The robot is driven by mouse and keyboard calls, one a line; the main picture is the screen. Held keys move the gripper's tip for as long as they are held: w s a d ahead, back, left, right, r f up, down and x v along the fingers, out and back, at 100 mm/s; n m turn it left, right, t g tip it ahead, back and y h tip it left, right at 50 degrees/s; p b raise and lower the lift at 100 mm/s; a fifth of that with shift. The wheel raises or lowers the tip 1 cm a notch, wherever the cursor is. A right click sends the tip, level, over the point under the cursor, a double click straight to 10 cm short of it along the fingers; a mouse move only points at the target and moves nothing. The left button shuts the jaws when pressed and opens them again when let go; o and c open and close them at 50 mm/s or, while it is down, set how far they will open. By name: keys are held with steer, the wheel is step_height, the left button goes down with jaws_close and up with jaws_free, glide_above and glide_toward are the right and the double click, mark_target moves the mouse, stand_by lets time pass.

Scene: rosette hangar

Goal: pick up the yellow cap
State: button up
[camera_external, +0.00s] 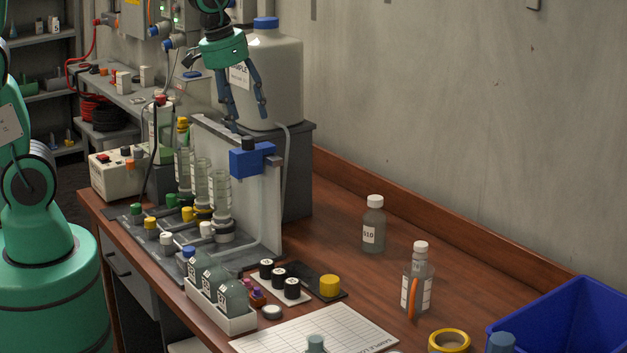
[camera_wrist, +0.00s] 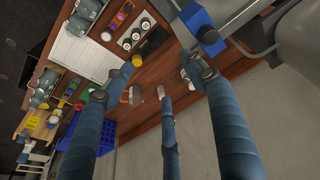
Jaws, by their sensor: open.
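A yellow cap (camera_external: 330,285) sits on a small dark pad on the bench, right of a row of black caps. The wrist view shows a yellow spot, likely this cap (camera_wrist: 137,60), close to the left fingertip in the picture and partly hidden. Other yellow caps stand on the rack at left, one (camera_external: 187,213) beside the glass tubes and another (camera_external: 150,222) nearer the front. My gripper (camera_external: 248,122) is open and empty, fingers pointing down, in front of the large jug and high above the bench. Its spread fingers (camera_wrist: 160,78) fill the wrist view.
A clear upright panel with a blue clamp block (camera_external: 250,160) stands just below my gripper. The large jug (camera_external: 272,75) is behind it. Two bottles (camera_external: 373,225) (camera_external: 418,275), a blue crate (camera_external: 560,325) and a paper sheet (camera_external: 318,332) are to the right and front. Open wood lies between.

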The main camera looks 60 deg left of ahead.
steer(key=w+d+f+g, duration=0.1)
steer(key=w+d+f, duration=0.6)
steer(key=d+f, duration=0.25)
steer(key=g, duration=0.2)
glide_above(329, 279)
step_height(329, 279, down, 14)
steer(key=shift+a+y+p, duration=0.15)
steer(key=shift+y+p, duration=0.15)
steer(key=shift+p, duration=0.15)
steer(key=shift+f, duration=0.1)
step_height(329, 279, down, 7)
steer(key=shift+f+b, duration=0.1)
steer(key=shift+b, duration=0.35)
steer(key=shift+f, duration=0.55)
steer(key=shift+f+b, duration=0.5)
steer(key=shift+f, duration=2.1)
